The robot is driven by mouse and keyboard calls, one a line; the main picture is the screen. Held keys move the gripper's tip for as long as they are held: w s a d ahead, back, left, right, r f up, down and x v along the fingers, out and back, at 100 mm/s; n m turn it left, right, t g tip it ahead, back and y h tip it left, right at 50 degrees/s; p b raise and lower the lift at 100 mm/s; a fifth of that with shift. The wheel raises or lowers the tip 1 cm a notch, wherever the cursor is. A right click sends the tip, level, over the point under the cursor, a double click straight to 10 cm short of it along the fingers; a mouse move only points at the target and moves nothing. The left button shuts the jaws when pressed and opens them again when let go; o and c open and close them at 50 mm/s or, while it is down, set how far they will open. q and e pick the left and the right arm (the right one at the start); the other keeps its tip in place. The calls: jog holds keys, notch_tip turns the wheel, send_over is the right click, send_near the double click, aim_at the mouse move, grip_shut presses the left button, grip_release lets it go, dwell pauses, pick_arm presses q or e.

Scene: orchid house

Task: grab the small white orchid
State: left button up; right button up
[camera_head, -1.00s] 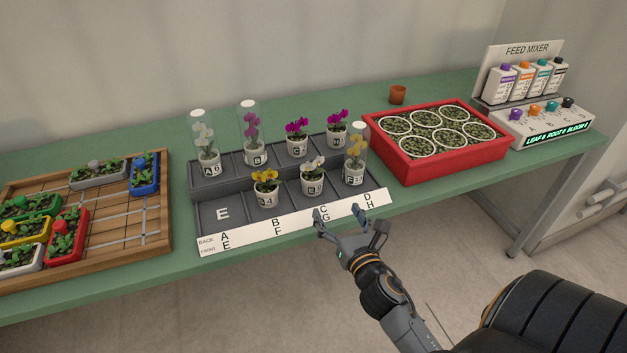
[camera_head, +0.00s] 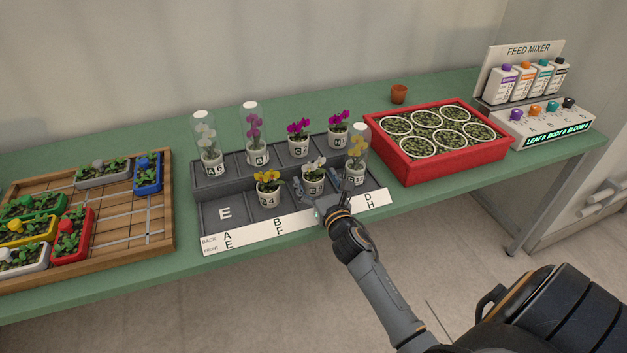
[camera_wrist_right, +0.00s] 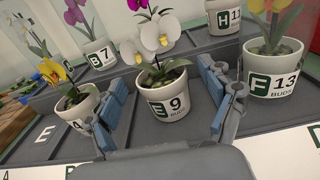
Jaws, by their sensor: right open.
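The small white orchid (camera_head: 314,180) stands upright in a white pot in the front row of the grey stepped rack (camera_head: 211,229). In the right wrist view its white blooms with yellow centres rise above the pot (camera_wrist_right: 168,100), labelled E 9 BUDS; magenta blooms show behind them. My right gripper (camera_head: 328,197) is at the front of this pot. In the wrist view my right gripper (camera_wrist_right: 165,92) is open, with one blue-padded finger on each side of the pot. I cannot tell whether either finger touches it. My left gripper is out of view.
Yellow orchids stand close on both sides: one uncovered (camera_head: 267,184), one under a clear dome (camera_head: 358,155). Another pale orchid (camera_head: 208,145) is under a dome at back left. A red crate (camera_head: 459,165) is at right, a wooden tray (camera_head: 160,225) at left.

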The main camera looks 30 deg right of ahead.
jog(key=shift+x, duration=1.05)
jog(key=shift+c, duration=0.2)
jog(key=c, duration=1.1)
jog(key=shift+c, duration=1.1)
jog(key=shift+r, duration=0.1)
